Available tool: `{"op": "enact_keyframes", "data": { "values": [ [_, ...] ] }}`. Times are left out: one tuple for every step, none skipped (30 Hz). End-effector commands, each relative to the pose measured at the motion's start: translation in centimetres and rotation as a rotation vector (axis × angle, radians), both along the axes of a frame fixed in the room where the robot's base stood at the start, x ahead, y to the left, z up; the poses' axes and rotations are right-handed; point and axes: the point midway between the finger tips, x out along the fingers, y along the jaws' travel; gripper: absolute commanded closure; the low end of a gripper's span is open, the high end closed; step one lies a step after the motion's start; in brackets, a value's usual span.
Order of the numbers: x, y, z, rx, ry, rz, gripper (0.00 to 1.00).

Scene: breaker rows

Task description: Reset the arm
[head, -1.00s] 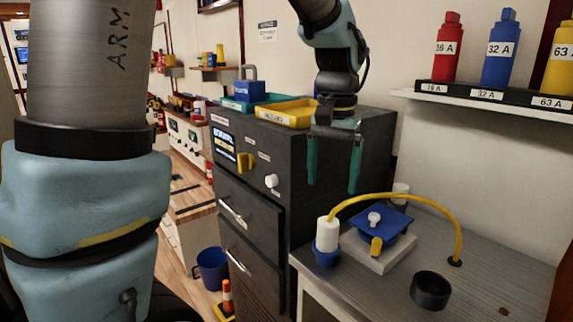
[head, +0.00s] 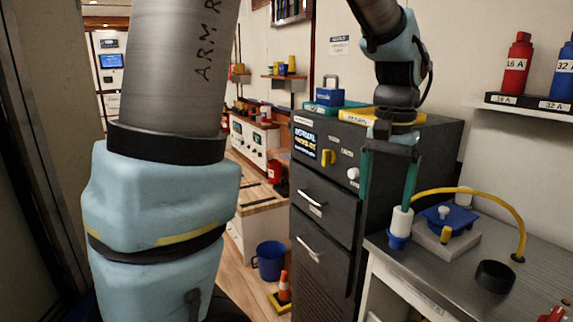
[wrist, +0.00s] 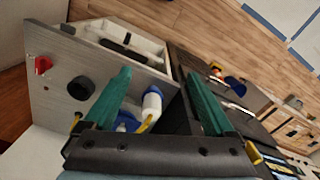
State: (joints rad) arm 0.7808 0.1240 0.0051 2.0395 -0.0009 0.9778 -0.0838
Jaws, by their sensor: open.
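My gripper (head: 387,195) hangs pointing down in front of the dark cabinet, with its two green fingers apart and nothing between them. In the wrist view my gripper (wrist: 160,100) also shows open and empty. A white and blue plug (head: 400,228) with a yellow cable stands on the grey bench, close to the right finger in the head view. I cannot tell whether they touch. The plug also shows between the fingers in the wrist view (wrist: 152,103), beyond them. My arm's blue and grey links fill the left of the head view.
The dark cabinet (head: 345,222) has drawers, a yellow handle and a white knob. The grey bench (head: 420,278) holds a blue box (head: 448,217) and a black ring (head: 495,276). A blue bucket (head: 269,260) and an orange cone (head: 284,288) stand on the floor.

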Motion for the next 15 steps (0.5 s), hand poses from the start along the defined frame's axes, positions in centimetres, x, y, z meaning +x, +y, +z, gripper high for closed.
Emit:
{"op": "enact_keyframes", "data": {
  "values": [
    [0.4,0.7,-0.3,-0.001,-0.002,0.016,0.1],
    [0.5,1.0,-0.4,-0.003,-0.003,0.023,0.1],
    [0.6,1.4,-0.6,-0.003,-0.004,0.033,0.1],
    [0.8,1.7,-0.8,-0.005,-0.005,0.041,0.1],
    [1.0,2.0,-0.9,-0.007,-0.007,0.048,0.1],
    [1.2,2.5,-1.1,-0.008,-0.009,0.058,0.1],
    [1.3,2.9,-1.3,-0.009,-0.009,0.067,0.1],
    [1.5,3.2,-1.5,-0.01,-0.011,0.076,0.1],
    [1.7,3.8,-1.7,-0.013,-0.014,0.089,0.1],
    [1.8,4.3,-2.0,-0.014,-0.016,0.1,0.1],
    [2.0,4.7,-2.2,-0.015,-0.016,0.11,0.1],
    [2.3,5.5,-2.5,-0.018,-0.02,0.127,0.1],
    [2.4,6.1,-2.8,-0.019,-0.022,0.14,0.1],
    [2.6,6.7,-3.1,-0.022,-0.025,0.155,0.1],
    [2.8,7.7,-3.5,-0.024,-0.028,0.175,0.1]
  ]
}}
